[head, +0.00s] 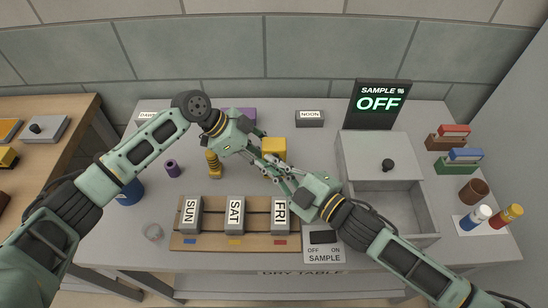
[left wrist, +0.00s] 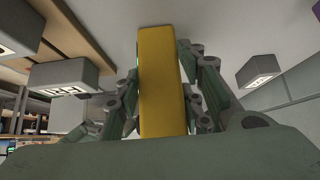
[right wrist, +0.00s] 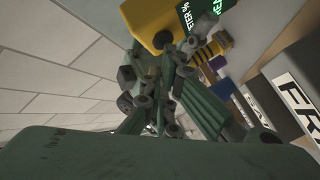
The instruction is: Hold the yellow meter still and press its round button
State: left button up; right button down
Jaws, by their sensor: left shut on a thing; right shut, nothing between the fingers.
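The yellow meter (head: 274,147) stands upright near the middle of the grey table. My left gripper (head: 262,153) is shut on it; in the left wrist view the yellow body (left wrist: 163,80) sits between the two fingers. In the right wrist view the meter (right wrist: 150,14) shows a face with a green-lit display (right wrist: 203,12) and a dark round button (right wrist: 162,40). My right gripper (head: 273,168) is shut and empty, its tips close in front of the meter at the button. I cannot tell whether they touch it.
A wooden rack (head: 218,242) with grey SUN, SAT and FRI blocks lies in front. A black sign (head: 376,104) reads SAMPLE % OFF. A grey box (head: 418,208) with a knobbed lid stands right.

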jog(key=shift+s, duration=0.4)
jog(key=shift+s, duration=3)
pick_arm(q)
jog(key=o, duration=1.1)
jog(key=v, duration=1.2)
